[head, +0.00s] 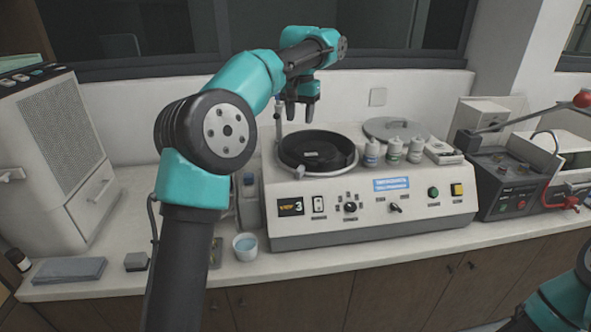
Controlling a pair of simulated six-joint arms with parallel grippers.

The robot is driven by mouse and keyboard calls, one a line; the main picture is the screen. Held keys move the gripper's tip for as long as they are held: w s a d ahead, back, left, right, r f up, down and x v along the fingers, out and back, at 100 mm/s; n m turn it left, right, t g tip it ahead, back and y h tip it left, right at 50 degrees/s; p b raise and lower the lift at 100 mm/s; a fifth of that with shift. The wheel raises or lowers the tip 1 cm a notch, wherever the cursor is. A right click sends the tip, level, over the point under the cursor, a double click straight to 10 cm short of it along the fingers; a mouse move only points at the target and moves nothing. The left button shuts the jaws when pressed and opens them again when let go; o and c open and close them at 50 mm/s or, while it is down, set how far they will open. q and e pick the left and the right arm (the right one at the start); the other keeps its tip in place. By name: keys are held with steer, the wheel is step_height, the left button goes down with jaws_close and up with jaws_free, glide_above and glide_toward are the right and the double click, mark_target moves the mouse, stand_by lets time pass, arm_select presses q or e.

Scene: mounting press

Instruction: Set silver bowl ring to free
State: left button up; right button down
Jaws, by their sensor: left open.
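The silver bowl ring (352,166) runs around the rim of a round black bowl (316,150) on top of a cream-coloured machine (370,208). A small silver tab (299,172) shows at the ring's front left. My left gripper (300,117) is open and empty, pointing down above the back left of the bowl. Its fingertips appear apart from the ring. A thin upright post (279,125) stands at the bowl's left, beside the gripper. Any marking for the ring's setting is too small to read. My right gripper is out of the picture.
Several small white bottles (393,150) stand right of the bowl, before a round grey lid (392,128). The machine's front has a screen (290,207), knobs and buttons. A cup of blue liquid (245,246) stands at its left. Another machine (508,180) stands at the right.

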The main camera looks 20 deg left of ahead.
mark_target(299, 169)
arm_select(q)
steer(key=shift+f, duration=0.1)
step_height(299, 169, down, 17)
steer(key=shift+f, duration=0.15)
stand_by(0.9)
jaws_close()
stand_by(0.3)
